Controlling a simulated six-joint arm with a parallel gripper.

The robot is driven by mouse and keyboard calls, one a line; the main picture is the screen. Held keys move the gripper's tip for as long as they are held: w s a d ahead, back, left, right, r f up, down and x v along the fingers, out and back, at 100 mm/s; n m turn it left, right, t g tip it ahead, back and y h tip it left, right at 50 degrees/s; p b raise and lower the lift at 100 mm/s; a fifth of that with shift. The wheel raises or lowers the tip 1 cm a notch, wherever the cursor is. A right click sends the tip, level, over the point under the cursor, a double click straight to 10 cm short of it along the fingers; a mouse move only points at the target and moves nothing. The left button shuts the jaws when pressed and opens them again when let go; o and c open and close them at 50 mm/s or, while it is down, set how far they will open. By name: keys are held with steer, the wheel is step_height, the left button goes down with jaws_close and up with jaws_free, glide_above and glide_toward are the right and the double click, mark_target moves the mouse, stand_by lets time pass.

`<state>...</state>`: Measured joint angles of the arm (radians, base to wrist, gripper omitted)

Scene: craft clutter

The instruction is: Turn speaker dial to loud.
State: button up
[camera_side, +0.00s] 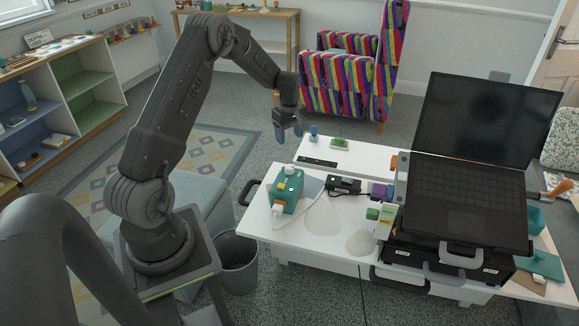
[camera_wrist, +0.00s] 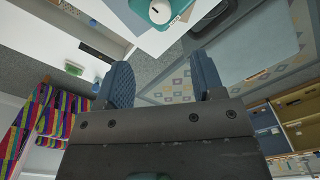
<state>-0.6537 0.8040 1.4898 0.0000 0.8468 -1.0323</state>
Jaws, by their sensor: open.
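A teal box (camera_side: 287,190), which looks like the speaker, stands at the left end of the white table. A white round knob (camera_side: 291,171) sits on its top, and another white part is low on its front. In the wrist view the white knob (camera_wrist: 160,11) shows at the top edge with part of the teal box around it. I cannot read the dial's setting. My gripper (camera_side: 289,132) is open and empty, above and behind the box, apart from it. Its two blue fingers (camera_wrist: 163,80) are spread in the wrist view.
A black device (camera_side: 344,185) with a cable lies right of the teal box. A large open laptop-like case (camera_side: 466,195) fills the table's right side. A green block (camera_side: 340,142) and a small blue item (camera_side: 314,132) stand at the back. A bin (camera_side: 236,258) is below left.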

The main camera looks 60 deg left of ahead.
mark_target(289, 166)
step_height(289, 166, down, 13)
steer(key=shift+r, duration=0.1)
stand_by(0.3)
steer(key=shift+c, duration=0.4)
steer(key=c, duration=0.8)
steer(key=shift+c, duration=0.2)
steer(key=shift+m, duration=0.3)
